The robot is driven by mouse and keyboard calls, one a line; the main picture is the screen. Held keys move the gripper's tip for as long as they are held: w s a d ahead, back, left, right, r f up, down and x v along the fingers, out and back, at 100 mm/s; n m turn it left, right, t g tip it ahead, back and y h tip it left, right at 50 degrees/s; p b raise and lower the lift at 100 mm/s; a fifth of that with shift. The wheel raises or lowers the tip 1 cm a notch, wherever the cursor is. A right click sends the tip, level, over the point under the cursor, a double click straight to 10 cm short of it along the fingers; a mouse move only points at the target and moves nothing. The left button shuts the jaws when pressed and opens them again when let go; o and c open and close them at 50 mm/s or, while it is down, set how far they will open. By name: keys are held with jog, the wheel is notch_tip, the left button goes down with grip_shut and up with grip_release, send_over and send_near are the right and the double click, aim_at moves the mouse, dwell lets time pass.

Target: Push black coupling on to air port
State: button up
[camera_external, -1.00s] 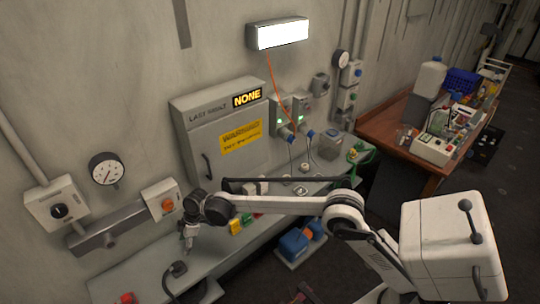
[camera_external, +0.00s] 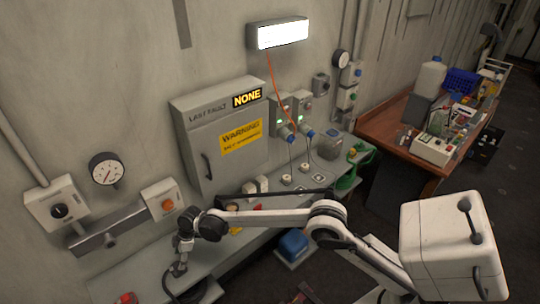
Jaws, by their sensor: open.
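The black coupling (camera_external: 179,268) lies on the grey bench below the wall units, with a black hose curving down from it. My gripper (camera_external: 180,262) points down right over the coupling, its fingertips at or very near it. The jaws are open; whether they touch the coupling is too small to tell.
A switch box (camera_external: 56,207) and an orange-button box (camera_external: 162,203) sit on the wall beside the bar. A red item (camera_external: 126,298) is at the bench's front left. The bench surface (camera_external: 135,277) left of the gripper is mostly clear.

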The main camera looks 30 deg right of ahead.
aim_at(177, 264)
jog(key=shift+a+f, duration=0.1)
jog(key=shift+f, duration=0.2)
jog(key=shift+w+a+x, duration=0.1)
jog(key=shift+x, duration=1.2)
jog(key=shift+w+a+x, duration=0.1)
jog(key=shift+a+x, duration=0.05)
jog(key=shift+x, duration=1.15)
jog(key=shift+r, duration=0.1)
jog(key=shift+c, duration=0.5)
jog(key=c, duration=1)
jog(key=shift+c, duration=0.2)
